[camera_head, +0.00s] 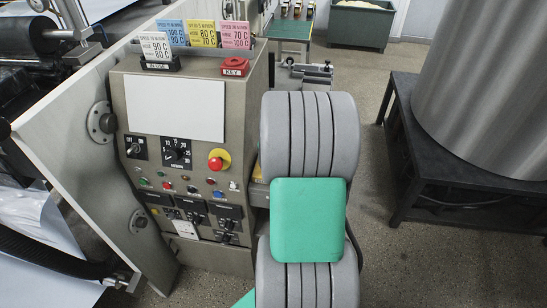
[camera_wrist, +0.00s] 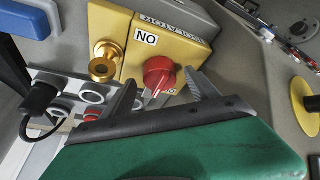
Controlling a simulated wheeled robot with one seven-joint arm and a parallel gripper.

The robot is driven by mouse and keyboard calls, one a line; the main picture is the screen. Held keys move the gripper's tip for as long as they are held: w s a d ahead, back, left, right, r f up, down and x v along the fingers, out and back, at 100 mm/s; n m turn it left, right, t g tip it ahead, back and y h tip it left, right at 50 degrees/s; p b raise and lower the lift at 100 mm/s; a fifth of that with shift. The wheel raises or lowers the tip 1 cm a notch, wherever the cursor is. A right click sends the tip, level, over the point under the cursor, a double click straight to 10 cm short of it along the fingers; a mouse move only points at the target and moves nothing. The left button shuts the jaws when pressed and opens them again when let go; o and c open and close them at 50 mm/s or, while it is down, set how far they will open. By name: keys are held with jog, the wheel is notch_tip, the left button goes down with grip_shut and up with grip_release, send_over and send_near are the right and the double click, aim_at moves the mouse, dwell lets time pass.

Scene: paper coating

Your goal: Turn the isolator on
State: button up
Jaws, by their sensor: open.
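The isolator is a yellow box (camera_wrist: 185,52) in the wrist view, seen upside down, with its name on the top edge. It carries a red rotary knob (camera_wrist: 159,73) and a white label reading ON, inverted (camera_wrist: 146,38). A second label by the knob is mostly hidden by my gripper. My gripper (camera_wrist: 163,84) is open, with one dark finger on each side of the knob. I cannot tell whether the fingers touch it. A brass round fitting (camera_wrist: 104,62) sits left of the knob. In the head view my arm hides my gripper and the isolator's front.
The grey control panel (camera_head: 185,110) has several knobs, buttons and a red emergency stop (camera_head: 219,160). Coloured cards (camera_head: 202,34) stand on top. A dark stand (camera_head: 440,170) with a large metal cylinder (camera_head: 495,80) is right. Open floor lies between.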

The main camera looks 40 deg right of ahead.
jog(key=shift+w+d+f, duration=0.1)
jog(key=shift+w+f, duration=0.05)
jog(key=shift+f, duration=0.2)
jog(key=shift+c, duration=0.2)
grip_shut()
dwell(0.4)
